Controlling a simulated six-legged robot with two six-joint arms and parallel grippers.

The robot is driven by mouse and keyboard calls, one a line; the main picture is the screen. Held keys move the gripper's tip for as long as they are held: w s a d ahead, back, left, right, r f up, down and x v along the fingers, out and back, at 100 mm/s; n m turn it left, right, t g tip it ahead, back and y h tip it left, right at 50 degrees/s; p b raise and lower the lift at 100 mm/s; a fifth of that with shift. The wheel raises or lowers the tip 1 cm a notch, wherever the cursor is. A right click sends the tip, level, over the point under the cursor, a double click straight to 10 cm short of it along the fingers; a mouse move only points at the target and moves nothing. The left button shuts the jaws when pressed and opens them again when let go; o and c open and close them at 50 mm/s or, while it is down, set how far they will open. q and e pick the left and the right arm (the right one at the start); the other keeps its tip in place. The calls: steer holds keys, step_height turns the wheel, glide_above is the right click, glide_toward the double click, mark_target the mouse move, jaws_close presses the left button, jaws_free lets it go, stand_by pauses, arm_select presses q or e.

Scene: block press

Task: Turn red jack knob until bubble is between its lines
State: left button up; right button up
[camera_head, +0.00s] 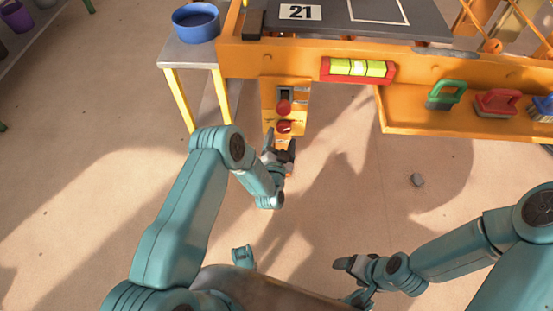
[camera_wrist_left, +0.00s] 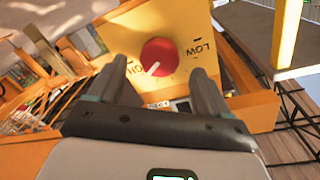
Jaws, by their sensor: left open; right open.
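The red knob (camera_wrist_left: 160,57) with a white pointer mark sits on a yellow panel lettered "LOW" in the left wrist view. In the head view, two red round parts show on the post, an upper one (camera_head: 283,107) and a lower one (camera_head: 284,127); I cannot tell surely which is this knob. My left gripper (camera_head: 279,147) is just below them. Its open fingers (camera_wrist_left: 158,82) appear on either side of the knob, with no clear contact. The red level (camera_head: 336,69) holds a yellow-green vial; its bubble is too small to place. My right gripper (camera_head: 343,264) is open and empty, low over the floor.
The orange bench (camera_head: 300,58) spans the top. A blue bowl (camera_head: 196,23) stands on a side table (camera_head: 172,52). Green (camera_head: 445,94), red (camera_head: 497,102) and blue (camera_head: 543,107) handled tools sit on the right shelf. The floor around my right gripper is mostly clear.

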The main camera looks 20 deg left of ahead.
arm_select(q)
steer(key=s+d+p, duration=0.2)
steer(key=s+p, duration=0.1)
steer(key=s, duration=0.9)
steer(key=shift+p, duration=0.3)
steer(key=shift+s+d+r, duration=0.1)
steer(key=w+a+r, duration=0.3)
steer(key=w+r, duration=0.1)
steer(key=r, duration=0.4)
steer(key=s+d+f+n+g+h, duration=0.2)
steer(key=s+g, duration=0.4)
steer(key=s, duration=0.2)
steer(key=s+d+f+n+g+h+p, duration=0.1)
steer(key=s+d+f+n+g+h, duration=0.15)
steer(key=s+g, duration=0.45)
steer(key=s+d+f+n+g+h, duration=0.2)
steer(key=s+d+g+h, duration=0.15)
steer(key=s, duration=0.65)
step_height(320, 180, up, 26)
steer(key=y+p, duration=0.1)
steer(key=p, duration=2.5)
steer(key=shift+w+a+g, duration=0.15)
steer(key=shift+a+g, duration=0.2)
steer(key=shift+a, duration=0.05)
